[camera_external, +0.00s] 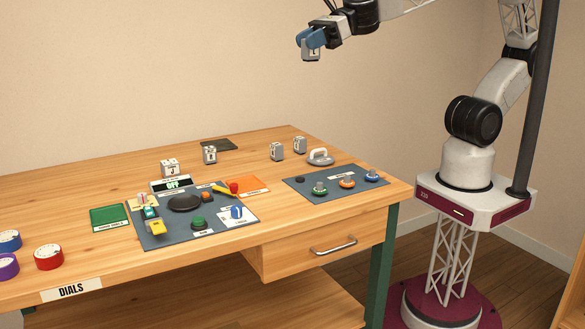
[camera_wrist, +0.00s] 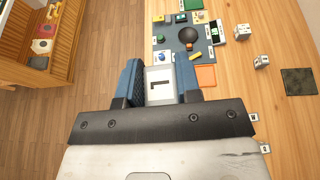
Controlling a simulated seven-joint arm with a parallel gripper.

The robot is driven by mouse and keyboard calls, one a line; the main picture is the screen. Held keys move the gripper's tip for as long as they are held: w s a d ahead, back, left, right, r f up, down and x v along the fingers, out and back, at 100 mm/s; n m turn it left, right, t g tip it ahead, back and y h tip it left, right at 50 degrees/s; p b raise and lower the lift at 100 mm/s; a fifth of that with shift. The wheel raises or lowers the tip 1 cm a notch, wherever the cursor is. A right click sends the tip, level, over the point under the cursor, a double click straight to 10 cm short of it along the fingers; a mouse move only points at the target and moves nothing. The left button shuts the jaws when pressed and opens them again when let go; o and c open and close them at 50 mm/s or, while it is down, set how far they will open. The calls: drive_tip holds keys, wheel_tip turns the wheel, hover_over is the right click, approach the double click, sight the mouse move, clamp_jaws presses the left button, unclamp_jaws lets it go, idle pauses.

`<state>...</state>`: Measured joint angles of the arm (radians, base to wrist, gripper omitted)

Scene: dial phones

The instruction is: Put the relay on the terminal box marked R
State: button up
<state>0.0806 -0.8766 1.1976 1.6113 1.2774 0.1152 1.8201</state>
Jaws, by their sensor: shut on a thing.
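My gripper (camera_external: 311,38) is high above the table at the upper middle of the external view. Its blue fingers are shut on a small grey block (camera_external: 310,54) with a dark mark like an L. In the wrist view, my gripper (camera_wrist: 160,70) has this block (camera_wrist: 160,86) between its fingers, pale face showing. Similar lettered blocks stand on the table: one at the left (camera_external: 169,167), one beside it (camera_external: 210,155), and two farther right (camera_external: 276,151) (camera_external: 300,145). Their letters are too small to read surely, so I cannot tell which is R or which thing is the relay.
A blue-grey panel (camera_external: 165,232) carries a display, a black disc and knobs. Another panel (camera_external: 300,186) holds several coloured knobs. A grey handled object (camera_external: 320,157) stands behind it. Green (camera_external: 110,217), orange (camera_external: 250,184) and dark (camera_external: 217,145) mats lie flat. Bare wood lies between the blocks.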

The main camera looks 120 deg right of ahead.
drive_tip(key=shift+w+d+n+g+y, duration=1)
drive_tip(key=shift+w+d+n+y, duration=1.2)
drive_tip(key=shift+w+d, duration=2.6)
drive_tip(key=shift+w+d+n+g+y, duration=1)
drive_tip(key=shift+w+d+n+y, duration=1.55)
drive_tip(key=shift+d, duration=4)
wheel_tip(320, 180, down, 25)
drive_tip(key=shift+w+d+m, duration=0.4)
drive_tip(key=shift+m, duration=0.05)
drive_tip(key=shift+w, duration=0.1)
hover_over(169, 163)
drive_tip(key=shift+d+f, duration=0.25)
drive_tip(key=shift+f, duration=0.5)
drive_tip(key=shift+f, duration=0.1)
drive_tip(key=shift+f, duration=1.65)
